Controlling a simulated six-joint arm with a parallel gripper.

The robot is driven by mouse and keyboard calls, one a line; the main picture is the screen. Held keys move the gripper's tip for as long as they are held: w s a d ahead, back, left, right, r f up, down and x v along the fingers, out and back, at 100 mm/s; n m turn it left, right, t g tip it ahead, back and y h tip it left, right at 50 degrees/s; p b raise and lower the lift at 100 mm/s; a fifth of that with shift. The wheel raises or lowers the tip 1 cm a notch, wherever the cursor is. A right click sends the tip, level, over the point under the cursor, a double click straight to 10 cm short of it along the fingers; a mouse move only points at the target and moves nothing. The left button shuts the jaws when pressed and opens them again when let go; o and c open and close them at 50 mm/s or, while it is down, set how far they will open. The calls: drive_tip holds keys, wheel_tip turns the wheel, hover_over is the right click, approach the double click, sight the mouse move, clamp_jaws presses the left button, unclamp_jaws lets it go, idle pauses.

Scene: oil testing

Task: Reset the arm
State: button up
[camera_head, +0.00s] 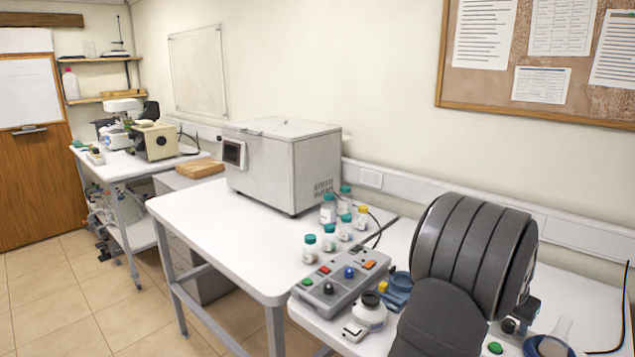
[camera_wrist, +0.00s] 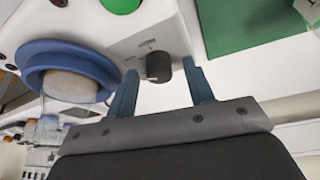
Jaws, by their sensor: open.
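My arm fills the right of the head view as a large dark grey ribbed body over the right-hand table, and it hides most of my gripper there. In the wrist view my gripper (camera_wrist: 162,88) is open, its two blue-grey fingers apart with nothing held. A black knob (camera_wrist: 158,66) on a white device (camera_wrist: 150,38) shows in the gap between the fingers. I cannot tell whether the fingers touch it. A round blue holder (camera_wrist: 68,56) with a pale centre is just left of the fingers, and a green button (camera_wrist: 120,4) is above.
In the head view a grey button box (camera_head: 340,287), a small white device (camera_head: 365,318) and several capped bottles (camera_head: 328,213) stand left of my arm. A big white instrument (camera_head: 280,165) stands on the middle table. A blue holder (camera_head: 548,347) with glassware is at lower right.

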drive_tip(key=shift+s+n+t+y, duration=0.1)
drive_tip(key=shift+n+t+y, duration=0.35)
drive_tip(key=shift+n, duration=0.95)
drive_tip(key=shift+s+n+t+y, duration=0.1)
drive_tip(key=shift+n+t+y, duration=0.3)
drive_tip(key=shift+n, duration=1)
drive_tip(key=shift+d+r+n+t+y, duration=0.1)
drive_tip(key=shift+n+y, duration=0.2)
drive_tip(key=shift+n, duration=0.55)
drive_tip(key=shift+d+f+n+t+y, duration=0.15)
drive_tip(key=shift+n+y, duration=0.1)
drive_tip(key=shift+n, duration=0.55)
drive_tip(key=shift+a+r+n+t+y, duration=0.15)
drive_tip(key=shift+n+y, duration=0.15)
drive_tip(key=shift+n, duration=0.55)
drive_tip(key=shift+v, duration=0.9)
drive_tip(key=shift+c, duration=0.2)
